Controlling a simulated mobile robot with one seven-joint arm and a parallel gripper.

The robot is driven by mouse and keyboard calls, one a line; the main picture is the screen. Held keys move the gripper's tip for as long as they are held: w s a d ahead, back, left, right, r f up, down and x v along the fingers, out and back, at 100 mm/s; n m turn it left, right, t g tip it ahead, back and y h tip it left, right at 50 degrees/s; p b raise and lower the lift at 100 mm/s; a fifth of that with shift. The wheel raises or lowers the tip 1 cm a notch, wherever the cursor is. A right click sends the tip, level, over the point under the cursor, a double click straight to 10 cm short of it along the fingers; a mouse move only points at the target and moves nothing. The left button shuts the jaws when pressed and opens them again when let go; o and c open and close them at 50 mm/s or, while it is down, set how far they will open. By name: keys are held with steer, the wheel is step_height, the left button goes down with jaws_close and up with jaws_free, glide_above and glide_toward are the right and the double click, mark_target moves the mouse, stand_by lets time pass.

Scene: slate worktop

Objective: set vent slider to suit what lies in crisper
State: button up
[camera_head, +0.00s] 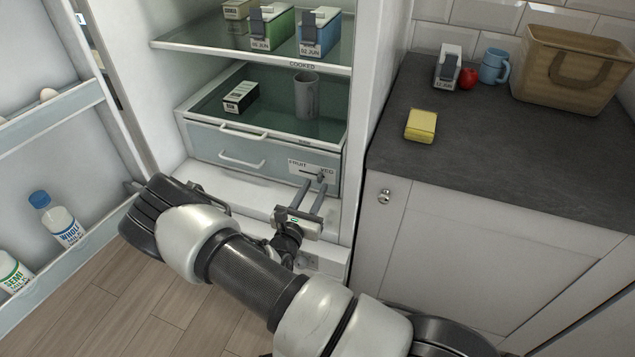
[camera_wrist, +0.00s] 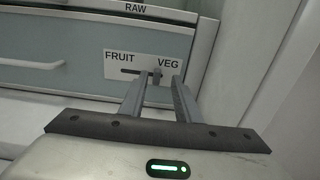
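The vent slider's label plate (camera_wrist: 120,58) reads FRUIT on the left and VEG on the right. Its dark knob (camera_wrist: 157,75) stands toward the VEG side, with bare slot to its left. The plate also shows on the crisper front (camera_head: 297,163) in the head view. The crisper drawer (camera_wrist: 60,80) is shut; its pale blue front shows nothing of its contents. My gripper (camera_wrist: 157,88) is open, its two fingers apart on either side of the knob; I cannot tell whether either touches it. It also shows low before the drawer in the head view (camera_head: 311,189).
The open fridge door (camera_head: 50,110) with bottles is left. The worktop (camera_head: 480,150) at right holds a yellow block (camera_head: 421,125) and a basket (camera_head: 570,75).

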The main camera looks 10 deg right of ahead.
steer(key=p+v, duration=0.1)
steer(key=v, duration=1.3)
steer(key=shift+p, duration=0.4)
steer(key=s+d+r+m+g+y, duration=0.1)
steer(key=s+d+r+m+g, duration=0.35)
steer(key=r+m, duration=0.35)
steer(key=s+d+r+m+g+y, duration=0.1)
steer(key=s+d+r+m+g, duration=0.2)
steer(key=s+r+m+g, duration=0.35)
steer(key=s+d+r+m+g+y, duration=0.2)
steer(key=s+d+r+m+g, duration=0.15)
steer(key=r+m, duration=0.5)
steer(key=s+a+r+m+t+y, duration=0.2)
steer(key=r+m+y, duration=0.1)
steer(key=r, duration=0.3)
steer(key=s+a+r+m+t+y, duration=0.2)
steer(key=r+m+t+y, duration=0.1)
steer(key=r, duration=0.3)
step_height(320, 180, up, 21)
steer(key=p, duration=2.1)
steer(key=shift+s, duration=0.3)
